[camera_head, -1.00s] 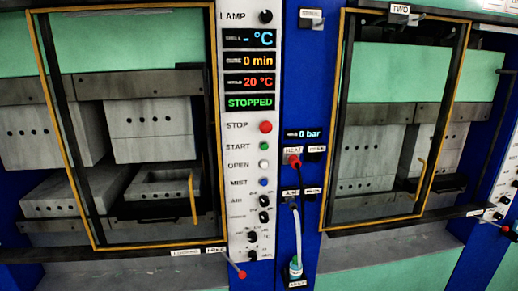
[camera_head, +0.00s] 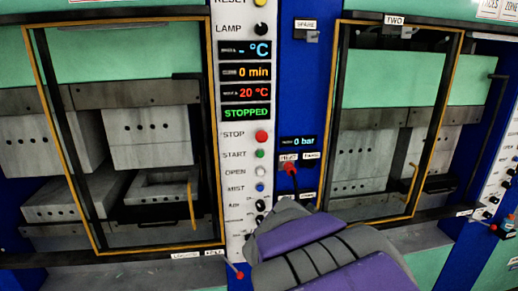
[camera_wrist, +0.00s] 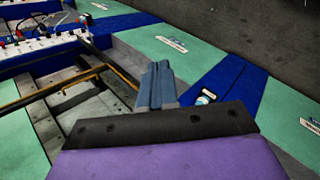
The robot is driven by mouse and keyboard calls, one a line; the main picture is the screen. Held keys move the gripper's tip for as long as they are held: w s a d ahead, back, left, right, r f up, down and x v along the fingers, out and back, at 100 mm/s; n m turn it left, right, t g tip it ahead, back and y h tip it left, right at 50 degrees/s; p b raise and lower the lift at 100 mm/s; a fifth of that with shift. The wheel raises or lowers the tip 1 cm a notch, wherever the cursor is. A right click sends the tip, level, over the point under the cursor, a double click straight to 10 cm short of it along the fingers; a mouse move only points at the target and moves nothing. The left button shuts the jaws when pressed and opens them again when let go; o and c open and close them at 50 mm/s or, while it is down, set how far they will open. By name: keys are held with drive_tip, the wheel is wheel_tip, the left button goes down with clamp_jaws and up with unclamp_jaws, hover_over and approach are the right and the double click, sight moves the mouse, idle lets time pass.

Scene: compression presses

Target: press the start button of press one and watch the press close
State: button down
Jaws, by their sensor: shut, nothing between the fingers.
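The green start button (camera_head: 260,154) is on the white control panel (camera_head: 234,185) in the head view, below the red stop button (camera_head: 262,136). The panel's display (camera_head: 247,113) reads STOPPED. The left press (camera_head: 155,130), beside this panel, stands open, with a gap between its upper and lower grey blocks; its number label is not in view. My gripper (camera_wrist: 158,85) is shut and empty in the wrist view, above the presses and apart from the button. My purple and grey arm covers the lower middle of the head view.
A second press labelled TWO (camera_head: 395,19) stands at the right, behind its yellow-edged frame. A small red-knobbed lever (camera_head: 238,272) sticks out below the panel.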

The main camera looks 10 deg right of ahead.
sight(260, 155)
drive_tip(key=w+a+r+n+t+h+p, duration=0.1)
drive_tip(key=w+r+n+t+p, duration=0.1)
drive_tip(key=w+r, duration=0.35)
drive_tip(key=w+a+r+n+t+h+p, duration=0.1)
drive_tip(key=w+r+n+t+h, duration=0.15)
drive_tip(key=w, duration=0.55)
drive_tip(key=w+a+r+n+t+p, duration=0.1)
drive_tip(key=w+a+r+n+t, duration=0.1)
drive_tip(key=w+a, duration=0.4)
drive_tip(key=w+a+r+n+t+y+p, duration=0.1)
drive_tip(key=w+a+r+n+t+p, duration=0.1)
drive_tip(key=w, duration=0.5)
drive_tip(key=a+n+t, duration=0.1)
drive_tip(key=a+n, duration=0.1)
drive_tip(key=a, duration=0.1)
drive_tip(key=shift+a+r+n, duration=0.15)
drive_tip(key=shift+a+n, duration=0.2)
drive_tip(key=shift+w, duration=0.15)
drive_tip(key=shift+w+p, duration=1.95)
drive_tip(key=shift+w, duration=2.3)
drive_tip(key=shift+w+d+r, duration=0.1)
drive_tip(key=shift+w, duration=0.05)
drive_tip(key=shift+w, duration=0.2)
